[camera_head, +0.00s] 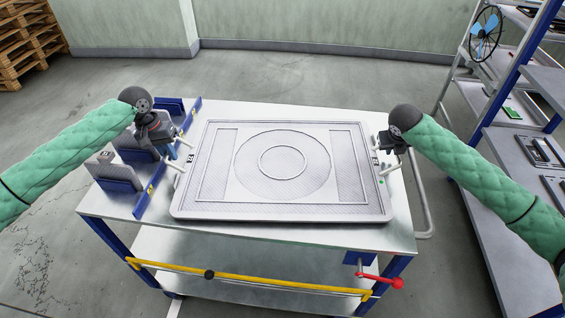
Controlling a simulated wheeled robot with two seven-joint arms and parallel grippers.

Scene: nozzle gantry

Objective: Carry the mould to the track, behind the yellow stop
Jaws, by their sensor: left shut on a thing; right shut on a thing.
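The mould (282,205) is a wide grey rectangular plate with a raised rim and ring patterns, over the top of a metal cart (330,236). I cannot tell whether it rests on the cart or hangs just above it. My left gripper (183,157) is shut on the mould's left end, at a bar-like handle. My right gripper (384,163) is shut on the mould's right end. The arms hide parts of both handles. I cannot make out the track or a yellow stop on it.
A blue rail with grey blocks (118,175) stands on the cart's left side. A yellow bar (245,281) and a red-knobbed lever (385,281) are on the cart's front. Shelving (515,150) stands at right, pallets (25,35) at back left. Floor behind the cart is clear.

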